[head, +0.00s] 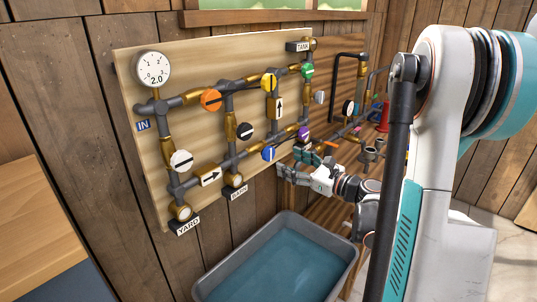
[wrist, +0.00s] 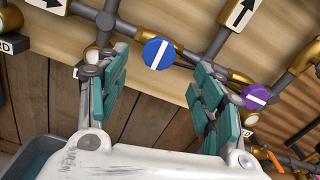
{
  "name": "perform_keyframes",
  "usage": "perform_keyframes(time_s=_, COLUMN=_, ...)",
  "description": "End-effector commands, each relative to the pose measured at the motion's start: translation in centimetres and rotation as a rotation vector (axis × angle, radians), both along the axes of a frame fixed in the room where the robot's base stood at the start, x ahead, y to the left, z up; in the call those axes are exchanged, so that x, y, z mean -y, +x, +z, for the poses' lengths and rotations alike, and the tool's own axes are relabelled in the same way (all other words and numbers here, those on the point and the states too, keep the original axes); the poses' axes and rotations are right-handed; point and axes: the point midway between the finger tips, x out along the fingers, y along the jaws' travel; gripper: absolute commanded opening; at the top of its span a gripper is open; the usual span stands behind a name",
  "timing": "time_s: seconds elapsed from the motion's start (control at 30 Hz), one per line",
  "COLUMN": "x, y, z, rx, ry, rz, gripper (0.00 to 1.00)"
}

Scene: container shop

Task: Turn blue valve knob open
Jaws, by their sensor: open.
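The blue valve knob (head: 268,153) is a round disc with a white stripe, low on the pipe panel in the head view. In the wrist view the blue knob (wrist: 159,54) shows beyond my fingertips, its stripe slanting. My gripper (head: 290,165) is just right of and a little below the knob in the head view. In the wrist view my gripper (wrist: 158,75) has its two teal-padded fingers spread wide and nothing between them. The knob lies ahead of the gap, apart from both fingers as far as I can tell.
A purple knob (wrist: 256,96) is close by the right finger. Orange (head: 210,100), yellow (head: 269,82), green (head: 308,71), black (head: 245,131) and white (head: 181,161) knobs share the wooden panel (head: 150,110). A grey water tub (head: 215,288) stands below.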

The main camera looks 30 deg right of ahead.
Motion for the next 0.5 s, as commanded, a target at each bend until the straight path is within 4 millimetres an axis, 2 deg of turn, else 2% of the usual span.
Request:
perform_keyframes(time_s=0.3, x=-2.3, y=5.9, z=-0.1, rx=0.0, ry=-0.001, rz=0.004, gripper=0.61)
perform_keyframes(time_s=0.5, x=-3.1, y=8.2, z=-0.1, rx=0.0, ry=-0.001, rz=0.002, gripper=0.61)
